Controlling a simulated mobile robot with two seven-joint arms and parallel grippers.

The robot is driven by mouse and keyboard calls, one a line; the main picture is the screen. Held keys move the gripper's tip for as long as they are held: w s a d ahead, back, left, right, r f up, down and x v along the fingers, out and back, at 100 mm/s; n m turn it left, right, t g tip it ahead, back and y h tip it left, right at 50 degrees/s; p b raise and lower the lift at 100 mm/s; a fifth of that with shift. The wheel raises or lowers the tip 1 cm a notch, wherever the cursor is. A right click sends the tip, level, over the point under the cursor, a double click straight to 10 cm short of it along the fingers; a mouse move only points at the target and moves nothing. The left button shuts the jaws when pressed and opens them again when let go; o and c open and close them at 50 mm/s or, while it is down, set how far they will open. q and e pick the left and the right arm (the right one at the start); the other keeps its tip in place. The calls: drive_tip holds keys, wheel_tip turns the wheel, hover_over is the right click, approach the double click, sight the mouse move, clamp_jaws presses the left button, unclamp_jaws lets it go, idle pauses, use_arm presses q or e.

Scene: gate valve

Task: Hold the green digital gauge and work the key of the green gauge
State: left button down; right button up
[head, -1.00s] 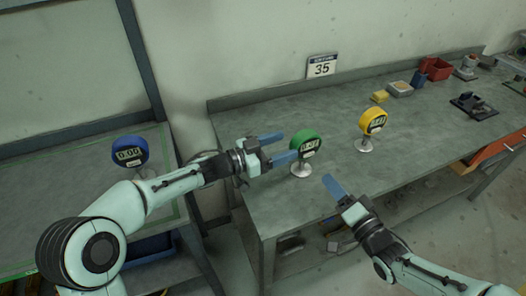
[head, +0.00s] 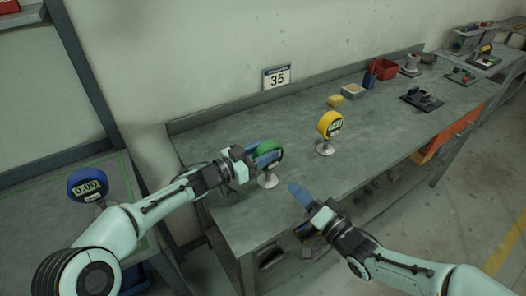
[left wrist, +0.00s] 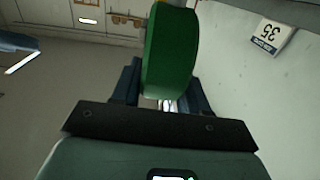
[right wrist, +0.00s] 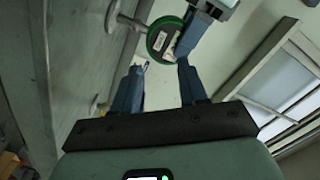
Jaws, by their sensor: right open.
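The green gauge (head: 268,152), a round dial on a stem and pale foot, stands on the workbench. My left gripper (head: 262,155) has its blue fingers on either side of it and looks shut on it. In the left wrist view the green rim (left wrist: 168,60) fills the gap between the fingers (left wrist: 165,95). My right gripper (head: 300,195) is open and empty, to the right of and below the green gauge. The key cannot be made out.
A yellow gauge (head: 329,125) stands to the right on the bench (head: 225,205). A blue gauge (head: 88,185) is on the left table. The bench's middle is mostly clear.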

clamp_jaws()
idle(1.5)
